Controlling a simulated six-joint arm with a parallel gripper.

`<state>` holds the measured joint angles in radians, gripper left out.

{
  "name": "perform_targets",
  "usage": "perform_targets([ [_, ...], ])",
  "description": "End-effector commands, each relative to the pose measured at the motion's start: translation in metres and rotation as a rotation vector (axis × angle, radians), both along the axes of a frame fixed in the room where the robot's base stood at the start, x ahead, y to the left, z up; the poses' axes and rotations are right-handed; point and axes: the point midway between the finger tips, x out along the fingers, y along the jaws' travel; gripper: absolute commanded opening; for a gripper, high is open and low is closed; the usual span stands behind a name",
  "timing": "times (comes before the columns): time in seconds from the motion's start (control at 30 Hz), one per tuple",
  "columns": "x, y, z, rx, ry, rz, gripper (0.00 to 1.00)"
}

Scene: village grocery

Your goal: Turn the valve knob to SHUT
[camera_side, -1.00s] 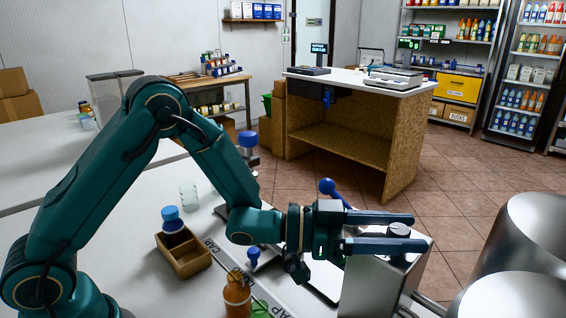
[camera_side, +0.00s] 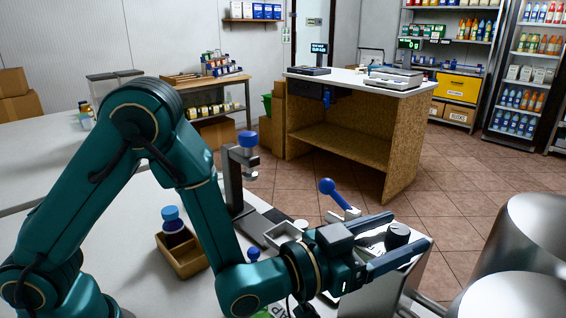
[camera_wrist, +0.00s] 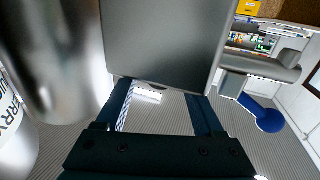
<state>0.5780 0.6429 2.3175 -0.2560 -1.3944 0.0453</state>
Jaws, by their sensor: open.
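The dark round valve knob (camera_side: 397,235) stands on top of a metal box (camera_side: 372,294) at the right of the side view. My gripper (camera_side: 410,229) is open, with one finger on each side of the knob in that view. I cannot tell whether either finger touches it. In the wrist view my gripper's open fingers (camera_wrist: 160,90) reach toward a plain grey surface. I cannot make out the knob there, and no SHUT marking is readable in either view.
A blue ball-ended lever (camera_side: 328,187) stands behind my gripper, and it also shows in the wrist view (camera_wrist: 268,120). Large shiny metal cylinders (camera_side: 520,240) stand close on the right. A wooden box (camera_side: 186,252) with a blue-capped bottle is at left.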

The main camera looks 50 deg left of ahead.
Motion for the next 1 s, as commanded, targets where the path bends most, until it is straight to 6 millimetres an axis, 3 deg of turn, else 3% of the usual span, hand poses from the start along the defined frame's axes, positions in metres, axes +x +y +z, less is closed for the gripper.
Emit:
perform_targets([
  [0.23,-0.040,0.014,0.000,0.003,0.001,-0.004,0.69],
  [0.57,-0.037,0.014,0.049,-0.006,-0.009,0.000,0.69],
  [1.0,-0.028,0.035,0.052,0.003,0.202,0.016,0.69],
])
